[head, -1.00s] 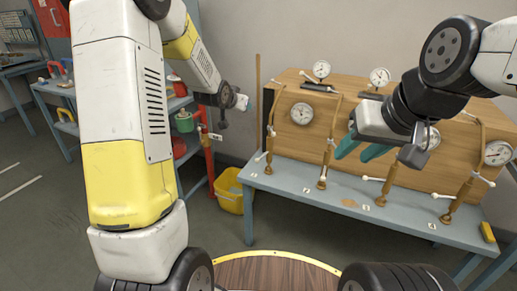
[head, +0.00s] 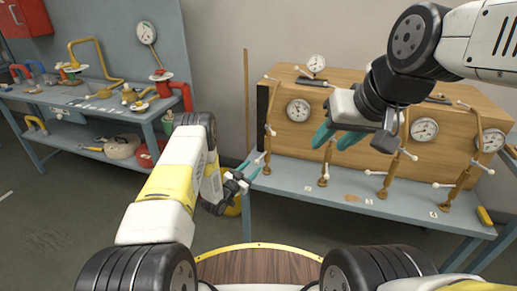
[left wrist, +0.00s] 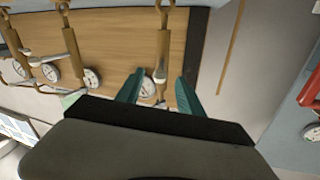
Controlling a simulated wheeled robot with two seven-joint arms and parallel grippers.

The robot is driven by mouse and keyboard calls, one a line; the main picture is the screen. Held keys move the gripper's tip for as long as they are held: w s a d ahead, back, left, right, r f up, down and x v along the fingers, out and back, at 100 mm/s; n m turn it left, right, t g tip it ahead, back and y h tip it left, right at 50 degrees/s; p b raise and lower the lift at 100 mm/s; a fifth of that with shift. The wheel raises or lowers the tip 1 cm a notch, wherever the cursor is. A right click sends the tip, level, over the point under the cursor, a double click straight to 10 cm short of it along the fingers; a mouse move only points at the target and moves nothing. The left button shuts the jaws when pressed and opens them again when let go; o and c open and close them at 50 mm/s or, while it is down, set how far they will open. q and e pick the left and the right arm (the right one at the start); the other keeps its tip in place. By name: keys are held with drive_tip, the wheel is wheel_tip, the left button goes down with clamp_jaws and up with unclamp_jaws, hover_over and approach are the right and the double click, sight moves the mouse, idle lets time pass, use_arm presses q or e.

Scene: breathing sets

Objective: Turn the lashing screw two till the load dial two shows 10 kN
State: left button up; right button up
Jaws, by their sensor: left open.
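Lashing screw two (head: 324,176) is a brass post behind the label 2 on the bench. Its upper part is partly hidden behind my right gripper (head: 336,138), whose teal fingers are apart and look empty. Load dial two is not visible in the head view, apparently hidden behind that gripper. My left gripper (head: 240,183) is open, low at the bench's left end, close to lashing screw one (head: 268,143). In the left wrist view the scene is upside down; the open fingers (left wrist: 160,90) frame lashing screw one (left wrist: 162,45), with nothing gripped. Dial readings are too small to read.
Lashing screws three (head: 391,172) and four (head: 460,188) stand further right on the grey bench (head: 285,178). A wooden panel (head: 350,90) with dials rises behind. A yellow block (head: 484,216) lies at the right end. Another bench (head: 95,90) with pipes stands left.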

sight(260, 159)
use_arm(q)
drive_tip(key=x, duration=0.7)
drive_tip(key=shift+w+d, duration=0.1)
drive_tip(key=shift+w, duration=0.15)
drive_tip(key=shift+r, duration=0.1)
clamp_jaws()
idle(1.0)
